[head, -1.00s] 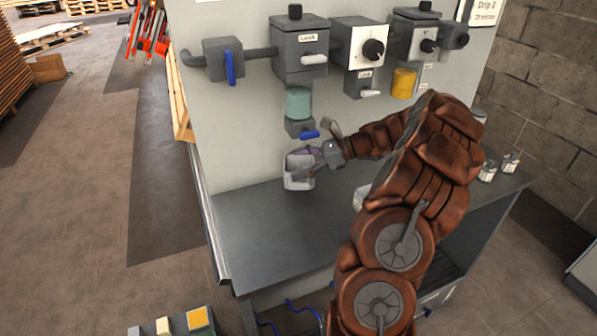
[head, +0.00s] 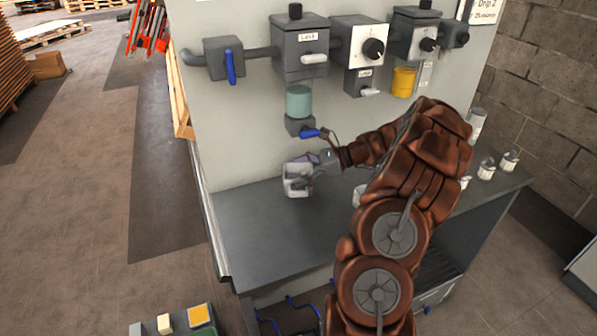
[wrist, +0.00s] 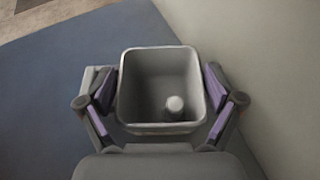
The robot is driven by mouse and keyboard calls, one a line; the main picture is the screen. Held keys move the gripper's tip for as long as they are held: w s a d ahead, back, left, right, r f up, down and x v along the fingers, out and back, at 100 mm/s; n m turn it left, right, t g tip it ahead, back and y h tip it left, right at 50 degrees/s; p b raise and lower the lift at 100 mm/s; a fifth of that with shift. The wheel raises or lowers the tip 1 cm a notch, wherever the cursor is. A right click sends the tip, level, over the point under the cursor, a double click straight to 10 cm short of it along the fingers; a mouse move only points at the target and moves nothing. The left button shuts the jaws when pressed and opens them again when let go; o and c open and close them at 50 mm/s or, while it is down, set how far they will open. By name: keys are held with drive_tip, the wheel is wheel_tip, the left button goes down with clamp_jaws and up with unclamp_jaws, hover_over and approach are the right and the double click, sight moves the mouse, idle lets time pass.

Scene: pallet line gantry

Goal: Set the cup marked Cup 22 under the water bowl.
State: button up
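A light grey square cup (head: 297,181) is at my gripper (head: 312,172), low over the bench and below the teal bowl. In the wrist view the cup (wrist: 160,128) is open at the top, with a small round post inside. The finger pads of my gripper (wrist: 160,82) lie against its two sides. No marking on it can be read, so I cannot tell if it is Cup 22. The teal, water-coloured bowl (head: 298,102) hangs under a grey hopper on the panel, with a blue-handled valve (head: 305,127) beneath it. I cannot tell whether the cup touches the bench.
A yellow bowl (head: 403,82) hangs farther right on the panel. Small white cups (head: 486,170) stand at the bench's right end, and another pale object (head: 359,196) is partly hidden by my arm. The bench (head: 260,240) is clear in front and left.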

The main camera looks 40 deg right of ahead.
drive_tip(key=shift+o, duration=0.2)
drive_tip(key=shift+r, duration=0.15)
drive_tip(key=b+v, duration=0.1)
drive_tip(key=v, duration=1.1)
idle(0.4)
